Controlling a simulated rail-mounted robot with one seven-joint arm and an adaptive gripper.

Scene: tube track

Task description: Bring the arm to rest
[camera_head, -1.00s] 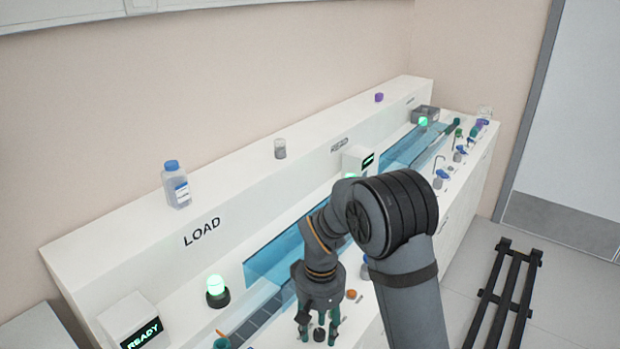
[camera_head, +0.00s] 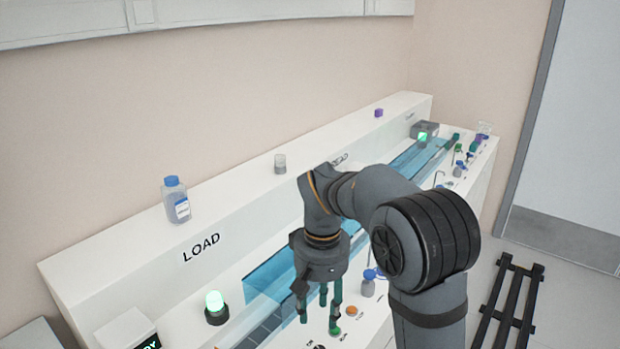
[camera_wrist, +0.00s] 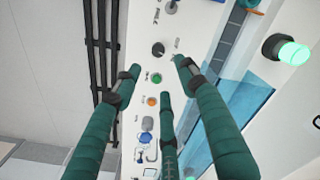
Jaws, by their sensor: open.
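My gripper (camera_head: 322,312) hangs from my bent arm over the front part of the white bench (camera_head: 130,250), fingers pointing down. In the wrist view my gripper (camera_wrist: 158,80) has its teal fingers spread apart with nothing between them. Beneath the fingers are small panel controls: a green button (camera_wrist: 156,78), an orange button (camera_wrist: 152,100) and a black knob (camera_wrist: 158,49). The fingers appear to be above the panel; exact height cannot be told.
A blue clear-walled track (camera_head: 270,275) runs along the bench beside my gripper. A glowing green lamp (camera_head: 215,303) stands at the left. A blue-capped bottle (camera_head: 176,202) stands on the upper ledge. A black rack (camera_head: 512,300) is on the floor at right, with open floor around it.

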